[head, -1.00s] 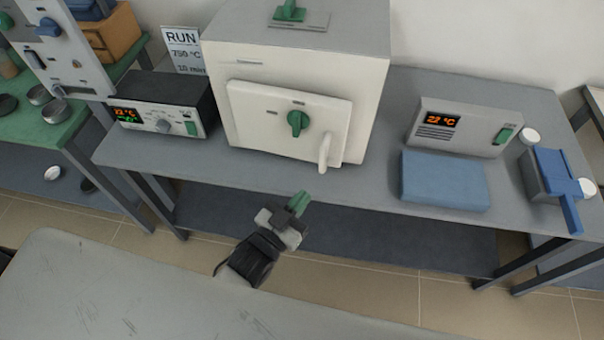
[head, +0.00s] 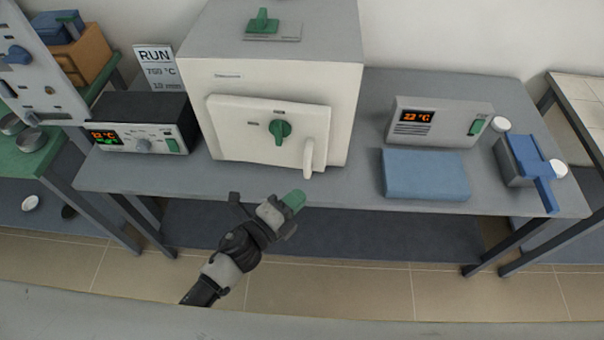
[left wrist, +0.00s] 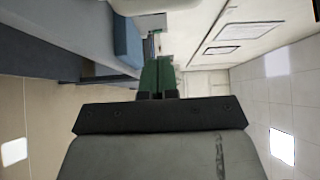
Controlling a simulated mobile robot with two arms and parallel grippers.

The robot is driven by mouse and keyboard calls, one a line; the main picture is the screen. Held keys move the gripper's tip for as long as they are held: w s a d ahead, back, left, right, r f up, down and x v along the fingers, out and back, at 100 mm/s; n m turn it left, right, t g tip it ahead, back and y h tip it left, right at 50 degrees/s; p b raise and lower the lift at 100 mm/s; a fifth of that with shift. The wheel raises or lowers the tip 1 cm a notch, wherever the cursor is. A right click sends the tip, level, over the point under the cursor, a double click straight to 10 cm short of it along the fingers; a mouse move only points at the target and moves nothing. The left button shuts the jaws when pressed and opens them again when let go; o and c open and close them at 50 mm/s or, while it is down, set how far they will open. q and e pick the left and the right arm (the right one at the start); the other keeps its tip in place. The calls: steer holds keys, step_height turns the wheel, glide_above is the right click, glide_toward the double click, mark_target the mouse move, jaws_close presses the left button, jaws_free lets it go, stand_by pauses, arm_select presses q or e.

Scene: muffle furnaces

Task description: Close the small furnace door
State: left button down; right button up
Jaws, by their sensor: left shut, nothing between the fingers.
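The small furnace (head: 345,70) is a white box on the grey bench. Its white door (head: 235,125) lies across the front, with a green knob (head: 280,130) and a pale upright handle (head: 308,157) near its right edge. I cannot tell whether the door is fully flush. My left gripper (head: 293,200) is in front of and below the handle in the picture, apart from the door. Its green fingers are shut and empty; they also show together in the left wrist view (left wrist: 157,78). My right gripper is not in view.
A control box (head: 145,140) with a lit display stands left of the furnace. To the right are another display unit (head: 440,122), a blue block (head: 425,175) and a blue-topped holder (head: 525,160). A pale surface (head: 300,318) crosses the bottom of the head view.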

mark_target(308, 168)
arm_select(q)
steer(key=w, duration=0.4)
steer(key=w+d+p, duration=0.1)
steer(key=shift+w, duration=0.4)
steer(key=w, duration=0.1)
steer(key=w+d+b, duration=0.1)
steer(key=shift+w+d, duration=0.15)
steer(key=shift+w, duration=0.2)
steer(key=shift+r, duration=0.3)
